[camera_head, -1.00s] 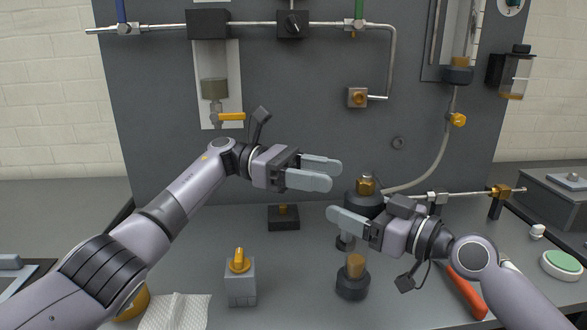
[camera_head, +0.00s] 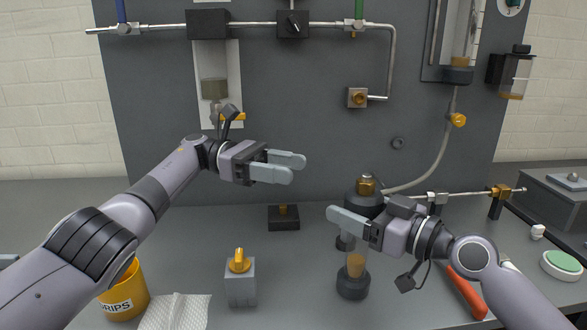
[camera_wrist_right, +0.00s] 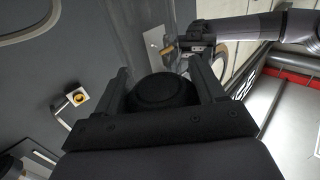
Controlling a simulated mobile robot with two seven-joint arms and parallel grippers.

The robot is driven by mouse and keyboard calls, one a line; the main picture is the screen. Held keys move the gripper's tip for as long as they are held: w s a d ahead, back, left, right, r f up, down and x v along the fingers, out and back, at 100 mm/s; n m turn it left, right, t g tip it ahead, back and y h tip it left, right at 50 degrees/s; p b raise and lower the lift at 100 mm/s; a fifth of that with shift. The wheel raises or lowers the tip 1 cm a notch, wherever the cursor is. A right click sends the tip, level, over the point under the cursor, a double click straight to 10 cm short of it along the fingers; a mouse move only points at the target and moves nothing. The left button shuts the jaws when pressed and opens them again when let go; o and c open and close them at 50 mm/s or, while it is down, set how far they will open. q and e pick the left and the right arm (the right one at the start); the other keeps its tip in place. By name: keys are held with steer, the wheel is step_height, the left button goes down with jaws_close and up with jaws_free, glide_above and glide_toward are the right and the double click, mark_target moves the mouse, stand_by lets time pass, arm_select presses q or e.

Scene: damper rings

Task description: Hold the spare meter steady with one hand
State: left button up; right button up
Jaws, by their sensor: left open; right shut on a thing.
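The spare meter stands upright on the bench, a clear tube with an amber part inside and a black base (camera_head: 353,284). My right gripper (camera_head: 350,222) is shut around its upper end, and the fingers and hand hide most of that top. In the right wrist view a round black cap (camera_wrist_right: 163,92) sits between the two fingers of the right gripper (camera_wrist_right: 163,78). My left gripper (camera_head: 298,169) is open and empty, in the air in front of the grey panel, up and to the left of the meter.
A black fitting with a brass top (camera_head: 366,187) stands close behind the right gripper. A grey block with a yellow knob (camera_head: 240,285), a cloth (camera_head: 175,312) and a yellow drips cup (camera_head: 127,298) are to the left. A red-handled tool (camera_head: 467,293) lies right.

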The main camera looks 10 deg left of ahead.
arm_select(q)
steer(key=w+d+r+n+t+h, duration=0.25)
steer(key=r+n+t, duration=0.25)
steer(key=n+t, duration=0.3)
steer(key=w+d+r+n+t+h, duration=0.1)
steer(key=d+r+n+t+h, duration=0.15)
steer(key=r+n+t, duration=0.4)
steer(key=n+t+y, duration=0.3)
steer(key=n+y, duration=0.8)
steer(key=n, duration=2.3)
glide_toward(359, 185)
steer(key=x, duration=1.1)
steer(key=shift+w+d, duration=0.15)
steer(key=shift+d, duration=0.05)
steer(key=shift+m+g, duration=0.25)
steer(key=c, duration=1)
